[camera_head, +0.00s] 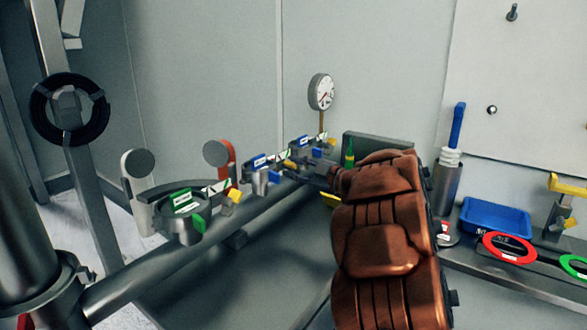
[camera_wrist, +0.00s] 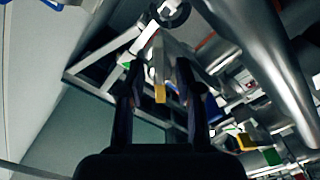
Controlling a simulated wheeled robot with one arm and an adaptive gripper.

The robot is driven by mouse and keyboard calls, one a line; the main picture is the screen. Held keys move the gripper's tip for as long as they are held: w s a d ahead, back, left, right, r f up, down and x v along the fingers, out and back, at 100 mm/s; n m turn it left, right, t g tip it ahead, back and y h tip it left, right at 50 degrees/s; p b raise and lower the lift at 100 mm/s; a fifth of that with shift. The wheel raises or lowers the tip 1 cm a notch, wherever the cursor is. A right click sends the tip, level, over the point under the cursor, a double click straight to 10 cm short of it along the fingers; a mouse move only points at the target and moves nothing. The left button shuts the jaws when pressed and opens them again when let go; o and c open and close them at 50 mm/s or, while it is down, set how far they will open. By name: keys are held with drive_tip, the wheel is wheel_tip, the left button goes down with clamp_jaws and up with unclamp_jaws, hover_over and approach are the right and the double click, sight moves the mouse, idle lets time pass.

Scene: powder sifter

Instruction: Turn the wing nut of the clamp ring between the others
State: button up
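Three clamps stand in a row along a grey pipe, each with a yellow tab that looks like a wing nut. The middle clamp (camera_head: 262,180) has a blue tag, and its yellow wing nut (camera_head: 290,164) lies close to the tip of my gripper (camera_head: 320,178). The near clamp (camera_head: 182,226) has green tags and a yellow wing nut (camera_head: 235,196). The far clamp (camera_head: 303,158) has blue tags and a yellow wing nut (camera_head: 332,142). In the wrist view my gripper (camera_wrist: 160,68) is open. A yellow-ended piece (camera_wrist: 160,93) shows between its fingers, with gaps on both sides; contact is unclear.
A gauge (camera_head: 321,92) stands behind the far clamp. A handwheel (camera_head: 70,109) is at left. On the bench at right are a blue tray (camera_head: 495,217), a red ring (camera_head: 509,247), a green ring (camera_head: 575,266) and a blue-handled tool (camera_head: 457,125). My brown arm hides part of the bench.

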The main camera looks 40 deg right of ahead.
drive_tip(key=v, duration=1.1)
drive_tip(key=shift+s, duration=0.15)
idle(0.6)
